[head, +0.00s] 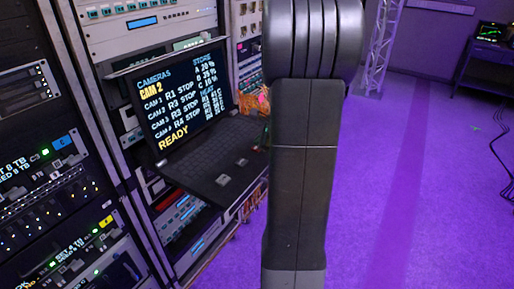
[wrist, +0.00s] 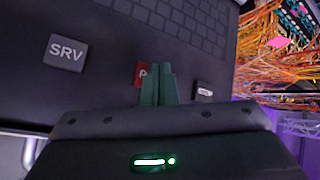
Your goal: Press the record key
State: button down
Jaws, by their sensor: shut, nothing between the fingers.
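A red key (wrist: 139,74) sits on the dark console deck in the wrist view. Its label is mostly hidden by my fingers; only its first letter shows, an R or a P. My gripper (wrist: 158,70) is shut and empty, its green fingertips just right of the red key and overlapping its edge in the picture. I cannot tell whether they touch it. A grey SRV key (wrist: 66,53) lies to the left and a dark key (wrist: 203,91) to the right. In the head view the fold-out console (head: 205,150) shows small keys, and my arm hides the gripper.
The console screen (head: 182,98) reads CAM 2 and READY, with several cameras at STOP. Equipment racks (head: 50,170) stand at the left. Orange cables (wrist: 275,50) hang beyond the console's right edge. The purple floor (head: 400,180) at the right is open.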

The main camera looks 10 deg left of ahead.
jog(key=shift+f+b, duration=0.35)
jog(key=shift+f, duration=0.1)
dwell(0.3)
jog(key=shift+r, duration=0.1)
jog(key=shift+r+p, duration=0.75)
jog(key=shift+r, duration=0.05)
notch_tip(320, 180, up, 5)
jog(key=p, duration=0.4)
jog(key=shift+p, duration=0.35)
jog(key=shift+d, duration=0.1)
dwell(1.6)
